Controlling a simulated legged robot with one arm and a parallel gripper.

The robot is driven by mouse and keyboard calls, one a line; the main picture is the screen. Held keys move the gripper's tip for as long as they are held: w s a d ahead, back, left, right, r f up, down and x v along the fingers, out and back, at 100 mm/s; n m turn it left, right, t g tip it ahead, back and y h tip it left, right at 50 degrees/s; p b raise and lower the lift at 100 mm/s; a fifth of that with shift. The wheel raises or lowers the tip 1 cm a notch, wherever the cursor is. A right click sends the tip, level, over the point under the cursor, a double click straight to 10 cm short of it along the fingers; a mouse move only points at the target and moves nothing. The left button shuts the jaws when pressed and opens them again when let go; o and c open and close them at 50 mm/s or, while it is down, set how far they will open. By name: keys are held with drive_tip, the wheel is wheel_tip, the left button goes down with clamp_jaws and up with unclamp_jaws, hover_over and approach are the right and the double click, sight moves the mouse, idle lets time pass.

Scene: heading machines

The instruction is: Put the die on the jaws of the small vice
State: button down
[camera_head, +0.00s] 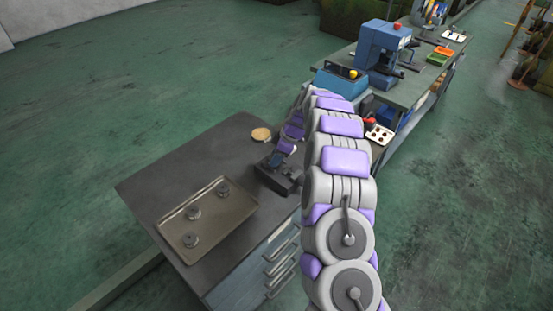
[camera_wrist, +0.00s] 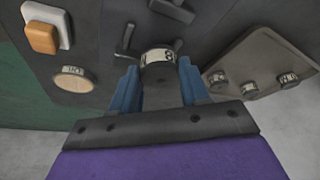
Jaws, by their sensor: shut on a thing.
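My gripper (camera_wrist: 160,84) has blue fingers on either side of a dark round die (camera_wrist: 158,72) with a pale printed band, and is shut on it. In the head view my gripper (camera_head: 283,158) is low over the small vice (camera_head: 281,178), a dark block near the table's right edge. The die is hidden there by my arm. In the wrist view a dark bar handle (camera_wrist: 125,40), apparently the vice's, shows just beyond the die. I cannot tell whether the die touches the jaws.
A metal tray (camera_head: 228,219) holds three more round dies at the table's front left. A tan round disc (camera_head: 261,134) lies near the back corner. A bench with a blue machine (camera_head: 381,52) stands behind. The grey tabletop (camera_head: 185,170) is clear left of the vice.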

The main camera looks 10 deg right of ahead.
sight(283, 166)
drive_tip(key=shift+s+d+f, duration=0.4)
drive_tip(key=shift+d+f, duration=0.2)
drive_tip(key=shift+d, duration=0.15)
drive_tip(key=shift+w+d+f, duration=0.1)
drive_tip(key=shift+d+f, duration=0.1)
drive_tip(key=shift+d, duration=0.15)
drive_tip(key=c, duration=0.9)
unclamp_jaws()
drive_tip(key=shift+w+d+f, duration=0.1)
drive_tip(key=shift+w+d, duration=0.1)
drive_tip(key=o, duration=0.3)
drive_tip(key=shift+a, duration=0.15)
drive_tip(key=shift+o, duration=0.3)
drive_tip(key=shift+a+r, duration=0.25)
drive_tip(key=shift+a, duration=0.35)
